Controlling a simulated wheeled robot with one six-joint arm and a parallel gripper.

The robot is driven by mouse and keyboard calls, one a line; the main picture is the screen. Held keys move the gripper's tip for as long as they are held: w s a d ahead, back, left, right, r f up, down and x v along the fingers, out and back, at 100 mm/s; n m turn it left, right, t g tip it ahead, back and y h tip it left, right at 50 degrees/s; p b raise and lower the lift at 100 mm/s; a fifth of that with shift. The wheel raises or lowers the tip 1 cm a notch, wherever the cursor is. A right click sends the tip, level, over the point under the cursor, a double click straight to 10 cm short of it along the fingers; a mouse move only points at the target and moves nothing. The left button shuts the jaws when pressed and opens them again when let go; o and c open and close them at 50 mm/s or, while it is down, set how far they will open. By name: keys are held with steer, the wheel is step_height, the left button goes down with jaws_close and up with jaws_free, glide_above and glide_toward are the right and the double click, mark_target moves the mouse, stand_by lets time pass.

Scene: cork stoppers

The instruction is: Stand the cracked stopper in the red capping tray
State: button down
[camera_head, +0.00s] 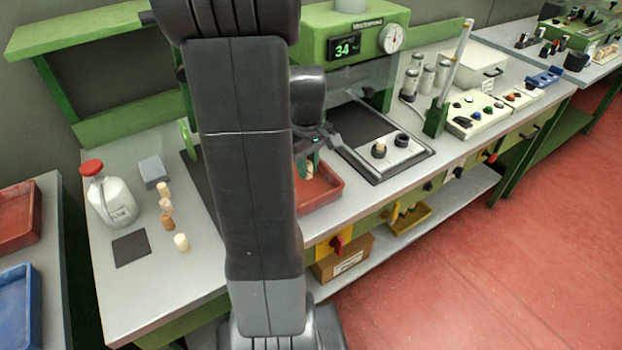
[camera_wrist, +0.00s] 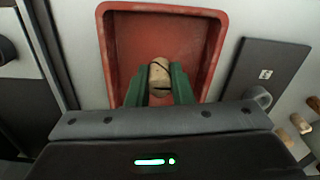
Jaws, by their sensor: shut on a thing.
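In the wrist view, my gripper (camera_wrist: 159,88) is shut on the cracked stopper (camera_wrist: 160,72), a pale cork with a dark crack line. Its two green fingers press it from both sides. The stopper shows against the floor of the red capping tray (camera_wrist: 112,50); I cannot tell whether it touches the floor. In the head view, my arm hides most of the red tray (camera_head: 325,196) and part of my gripper (camera_head: 309,170). No other stopper shows in the visible part of the tray.
A machine plate with a stopper (camera_head: 379,150) lies right of the tray. Another red tray (camera_head: 18,218) and a blue tray (camera_head: 17,310) are at far left.

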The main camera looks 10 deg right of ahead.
mark_target(308, 192)
steer(key=shift+f, duration=2.65)
steer(key=shift+f, duration=0.1)
steer(key=c, duration=1.3)
jaws_free()
step_height(308, 192, up, 12)
steer(key=shift+r, duration=0.15)
